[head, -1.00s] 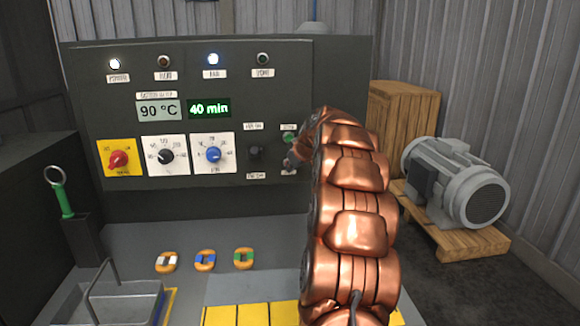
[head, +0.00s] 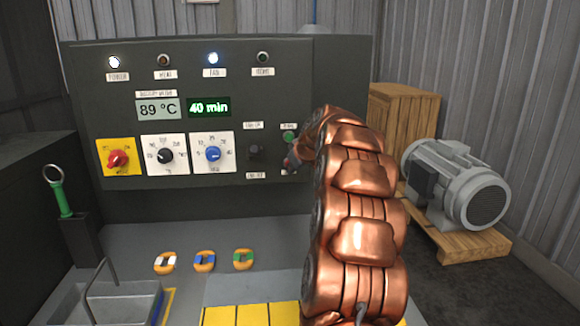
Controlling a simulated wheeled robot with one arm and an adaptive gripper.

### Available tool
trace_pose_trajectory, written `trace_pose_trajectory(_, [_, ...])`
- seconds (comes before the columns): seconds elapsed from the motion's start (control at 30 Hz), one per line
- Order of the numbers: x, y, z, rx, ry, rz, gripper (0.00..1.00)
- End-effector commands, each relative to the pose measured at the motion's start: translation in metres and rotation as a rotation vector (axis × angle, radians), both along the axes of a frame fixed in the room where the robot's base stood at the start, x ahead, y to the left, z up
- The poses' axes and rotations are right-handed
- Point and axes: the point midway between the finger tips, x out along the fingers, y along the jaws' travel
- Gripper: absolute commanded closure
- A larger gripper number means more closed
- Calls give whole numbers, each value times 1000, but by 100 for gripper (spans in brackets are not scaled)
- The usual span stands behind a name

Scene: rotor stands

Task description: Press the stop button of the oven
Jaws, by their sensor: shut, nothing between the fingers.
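The oven's dark control panel (head: 225,115) stands upright ahead. A green button (head: 289,137) sits at its right side. The small end of my gripper (head: 292,161) is shut and lies just below the green button in the picture, close in front of the panel. The spot below the green button, with its label, is mostly hidden by my gripper and copper arm, so I cannot make out a stop button or tell whether the gripper touches it. The temperature display (head: 158,109) reads 89 °C and the timer display (head: 209,107) reads 40 min.
A red switch (head: 118,159), two dials and a dark switch (head: 255,153) sit left of my gripper. The power and fan lamps are lit. Several orange ring-like parts lie on the bench below. A grey motor (head: 455,185) on a pallet stands at right.

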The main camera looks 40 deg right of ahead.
Motion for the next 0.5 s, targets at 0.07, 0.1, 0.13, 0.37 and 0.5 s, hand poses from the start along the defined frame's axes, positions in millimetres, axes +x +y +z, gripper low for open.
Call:
trace_pose_trajectory(0.07, [-1, 1, -1, 0, 0, 0, 100])
trace_pose_trajectory(0.1, [-2, 1, -1, 0, 0, 0, 100])
trace_pose_trajectory(0.13, [-3, 2, -1, 0, 0, 0, 100])
trace_pose_trajectory(0.37, [-17, 12, -2, -1, -1, 0, 100])
trace_pose_trajectory(0.5, [-26, 19, -1, -2, -3, -1, 100])
